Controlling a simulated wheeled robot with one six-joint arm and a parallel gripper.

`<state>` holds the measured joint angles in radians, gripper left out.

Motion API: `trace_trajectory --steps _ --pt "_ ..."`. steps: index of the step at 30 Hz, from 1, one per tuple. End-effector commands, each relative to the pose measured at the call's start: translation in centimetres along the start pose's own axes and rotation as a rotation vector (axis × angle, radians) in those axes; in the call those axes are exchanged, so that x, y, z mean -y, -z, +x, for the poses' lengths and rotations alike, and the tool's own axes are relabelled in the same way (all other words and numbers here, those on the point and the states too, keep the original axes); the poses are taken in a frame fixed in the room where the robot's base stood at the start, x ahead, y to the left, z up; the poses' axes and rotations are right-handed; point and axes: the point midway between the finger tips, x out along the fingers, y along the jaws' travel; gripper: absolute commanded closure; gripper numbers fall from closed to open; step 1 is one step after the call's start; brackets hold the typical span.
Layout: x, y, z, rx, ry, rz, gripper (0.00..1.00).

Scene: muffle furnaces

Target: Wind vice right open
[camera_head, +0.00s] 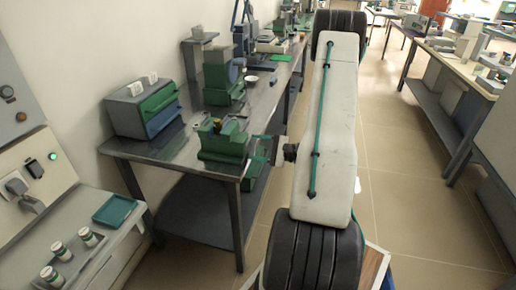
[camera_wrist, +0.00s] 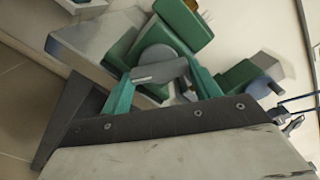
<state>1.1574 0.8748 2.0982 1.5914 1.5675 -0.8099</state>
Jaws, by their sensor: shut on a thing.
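The green vice (camera_head: 225,142) stands at the near end of the steel bench, close to its front edge. In the wrist view its green body (camera_wrist: 183,24) and a round grey screw end fill the top middle. A grey vice handle (camera_wrist: 160,71) lies across in front of the round end, between the green fingers of my gripper (camera_wrist: 163,84). My gripper (camera_head: 268,150) is shut on this handle at the vice's right side. My arm hides part of the bench edge and the floor. The vice's jaw gap is too small to judge.
A grey cabinet with green and blue drawers (camera_head: 146,107) stands behind the vice to the left. A green machine (camera_head: 222,75) stands farther along the steel bench (camera_head: 180,150). A panel with a teal tray (camera_head: 114,210) and several jars is at the left. The right aisle floor (camera_head: 400,160) is clear.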

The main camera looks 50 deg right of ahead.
Motion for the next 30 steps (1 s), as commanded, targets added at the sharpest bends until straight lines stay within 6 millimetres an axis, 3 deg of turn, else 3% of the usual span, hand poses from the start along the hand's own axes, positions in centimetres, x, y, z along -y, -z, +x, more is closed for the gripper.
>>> trace_trajectory --steps 3,4,6,19,30 --pt "-0.05 0.05 -0.06 -0.002 -0.001 0.001 0.61" --pt "-0.05 0.05 -0.06 -0.002 -0.001 0.001 0.33" --pt "-0.05 0.04 -0.06 -0.002 0.000 0.001 0.16" --pt "-0.06 0.01 -0.01 0.000 0.000 0.061 0.16" --pt "-0.30 -0.08 0.00 0.000 0.000 0.517 0.16"
